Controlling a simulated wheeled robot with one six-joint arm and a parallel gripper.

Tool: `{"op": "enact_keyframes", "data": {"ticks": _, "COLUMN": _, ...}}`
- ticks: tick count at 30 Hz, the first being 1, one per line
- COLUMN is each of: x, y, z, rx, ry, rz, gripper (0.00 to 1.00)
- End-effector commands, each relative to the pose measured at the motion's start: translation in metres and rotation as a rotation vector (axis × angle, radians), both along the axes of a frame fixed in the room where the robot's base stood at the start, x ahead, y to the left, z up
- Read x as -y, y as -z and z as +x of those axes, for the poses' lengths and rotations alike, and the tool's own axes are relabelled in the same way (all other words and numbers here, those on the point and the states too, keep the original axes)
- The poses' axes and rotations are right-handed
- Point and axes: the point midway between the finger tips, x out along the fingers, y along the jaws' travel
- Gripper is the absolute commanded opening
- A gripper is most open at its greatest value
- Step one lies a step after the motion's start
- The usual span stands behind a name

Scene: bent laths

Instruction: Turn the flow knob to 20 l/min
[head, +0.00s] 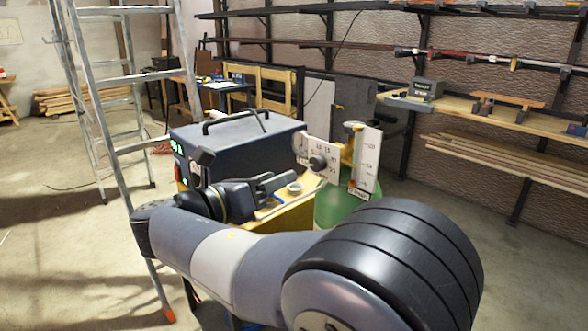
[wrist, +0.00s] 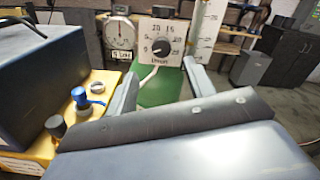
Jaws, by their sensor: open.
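The flow knob (wrist: 160,47) is a dark round knob on a white dial plate (wrist: 174,66) marked with numbers and "l/min". It also shows in the head view, where the knob (head: 316,162) sits on its plate above the green cylinder (head: 338,208). I cannot tell which number it points to. My gripper (head: 287,180) is open and empty, its fingers pointing at the knob from the left in the head view. In the wrist view my gripper (wrist: 161,72) has one finger on each side, below the dial; the knob lies beyond the tips, apparently untouched.
A round gauge (wrist: 121,35) stands left of the dial, a white scale plate (head: 365,160) right of it. A dark machine box (head: 235,148) on a yellow cart is beside my gripper. A tape-like ring (wrist: 97,87) and blue-topped fitting (wrist: 80,97) lie there. A ladder (head: 100,110) stands left.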

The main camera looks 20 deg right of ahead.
Motion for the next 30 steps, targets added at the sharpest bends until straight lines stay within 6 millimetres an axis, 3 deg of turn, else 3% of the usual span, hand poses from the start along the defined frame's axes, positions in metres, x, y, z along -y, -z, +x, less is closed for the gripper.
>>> {"op": "enact_keyframes", "data": {"ticks": 15, "x": 0.078, "y": 0.001, "z": 0.030, "rx": 0.001, "ry": 0.004, "rz": 0.003, "gripper": 0.51}}
{"op": "enact_keyframes", "data": {"ticks": 21, "x": 0.091, "y": 0.001, "z": 0.036, "rx": 0.001, "ry": 0.002, "rz": 0.003, "gripper": 0.51}}
{"op": "enact_keyframes", "data": {"ticks": 30, "x": 0.093, "y": 0.000, "z": 0.037, "rx": 0.001, "ry": 0.001, "rz": 0.003, "gripper": 0.51}}
